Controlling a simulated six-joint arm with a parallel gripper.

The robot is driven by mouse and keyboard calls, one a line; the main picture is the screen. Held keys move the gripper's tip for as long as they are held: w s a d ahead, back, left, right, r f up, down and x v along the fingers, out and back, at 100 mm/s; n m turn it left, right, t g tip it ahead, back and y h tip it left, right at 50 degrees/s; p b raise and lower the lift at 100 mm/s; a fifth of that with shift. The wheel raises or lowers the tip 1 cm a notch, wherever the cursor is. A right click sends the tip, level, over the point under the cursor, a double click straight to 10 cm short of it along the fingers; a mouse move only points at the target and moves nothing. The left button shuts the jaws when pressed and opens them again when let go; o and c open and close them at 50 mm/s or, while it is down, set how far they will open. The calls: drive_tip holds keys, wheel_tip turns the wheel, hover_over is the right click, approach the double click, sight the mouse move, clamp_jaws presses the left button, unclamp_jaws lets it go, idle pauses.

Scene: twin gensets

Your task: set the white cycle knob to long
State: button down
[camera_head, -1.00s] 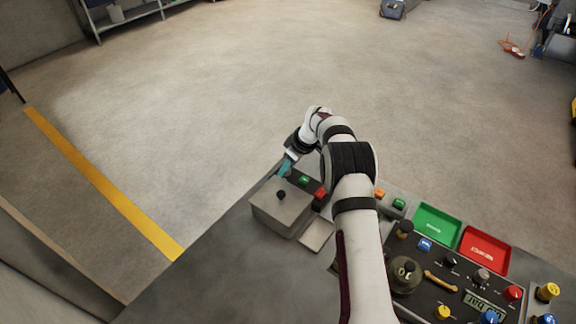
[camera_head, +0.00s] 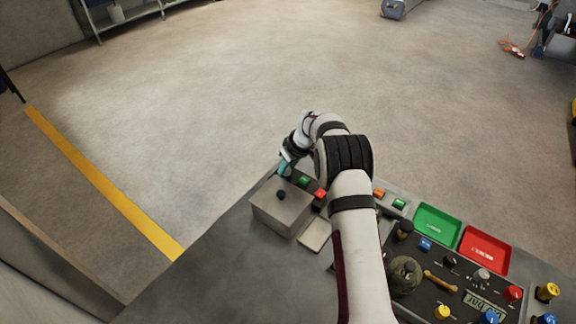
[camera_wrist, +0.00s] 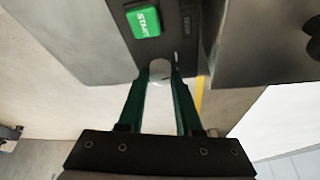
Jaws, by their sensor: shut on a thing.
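The white cycle knob (camera_wrist: 160,68) shows in the wrist view as a pale rounded piece at the panel's end, below the green START button (camera_wrist: 144,21). My gripper (camera_wrist: 162,84) has its two teal fingers on either side of the knob and is shut on it. In the head view my gripper (camera_head: 286,169) is at the far left end of the control panel, and the knob is hidden there. The knob's pointer and its setting cannot be made out. Small lettering beside it is unreadable.
A grey box with a black knob (camera_head: 281,195) stands close in front of my gripper. The START button (camera_head: 304,181) and a red button (camera_head: 320,194) lie to the right. Green (camera_head: 437,222) and red (camera_head: 486,248) trays are further right. Open floor lies beyond.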

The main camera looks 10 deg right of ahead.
drive_tip(key=m+h, duration=0.1)
drive_tip(key=m, duration=0.3)
drive_tip(key=shift+a+t+h, duration=0.15)
drive_tip(key=shift+t+h, duration=0.15)
drive_tip(key=shift+h, duration=0.1)
drive_tip(key=shift+a+m+h, duration=0.1)
drive_tip(key=shift+m+h, duration=0.6)
drive_tip(key=shift+m, duration=1.6)
drive_tip(key=c, duration=0.6)
unclamp_jaws()
drive_tip(key=v, duration=1.5)
drive_tip(key=shift+s+a+r, duration=0.15)
drive_tip(key=shift+r, duration=0.2)
